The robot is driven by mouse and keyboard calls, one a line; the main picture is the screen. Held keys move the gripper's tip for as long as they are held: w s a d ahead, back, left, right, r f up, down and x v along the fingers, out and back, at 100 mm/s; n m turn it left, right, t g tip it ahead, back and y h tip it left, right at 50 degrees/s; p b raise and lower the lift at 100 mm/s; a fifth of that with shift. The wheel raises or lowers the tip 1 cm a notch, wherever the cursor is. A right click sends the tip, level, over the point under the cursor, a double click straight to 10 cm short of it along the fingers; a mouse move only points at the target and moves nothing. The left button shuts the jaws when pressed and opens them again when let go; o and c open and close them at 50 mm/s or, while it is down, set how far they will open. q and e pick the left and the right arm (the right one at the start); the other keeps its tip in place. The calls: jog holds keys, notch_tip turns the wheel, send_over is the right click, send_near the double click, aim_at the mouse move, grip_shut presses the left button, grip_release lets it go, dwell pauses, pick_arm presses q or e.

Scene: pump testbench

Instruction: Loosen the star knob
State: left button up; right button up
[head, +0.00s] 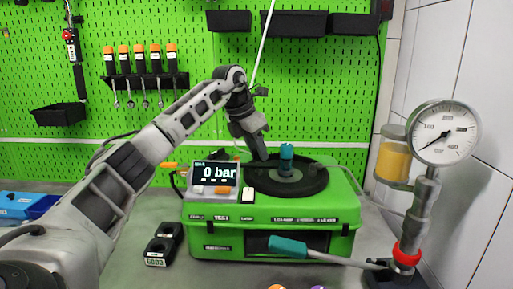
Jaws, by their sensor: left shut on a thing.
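The star knob (286,153) appears to be the teal upright piece at the middle of a round black disc (262,180) on top of the green pump testbench (275,212). My left gripper (264,153) reaches down from the upper left, close to the left side of the teal piece. It is shut on what I take to be the knob. The contact is small and hard to make out. My right gripper is not in view.
A display (214,174) reading 0 bar stands left of the disc. A teal-handled lever (288,246) crosses the bench front. A pressure gauge (443,132) stands at right. A black meter (163,244) lies at left. Orange-topped tools (141,65) hang behind.

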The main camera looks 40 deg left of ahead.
pick_arm(q)
jog(key=shift+n+y, duration=0.6)
jog(key=shift+n, duration=1)
jog(key=o, duration=1)
jog(key=shift+d, duration=0.1)
jog(key=shift+r, duration=0.15)
jog(key=v, duration=1.5)
jog(key=shift+s+r, duration=0.3)
jog(key=shift+s, duration=0.05)
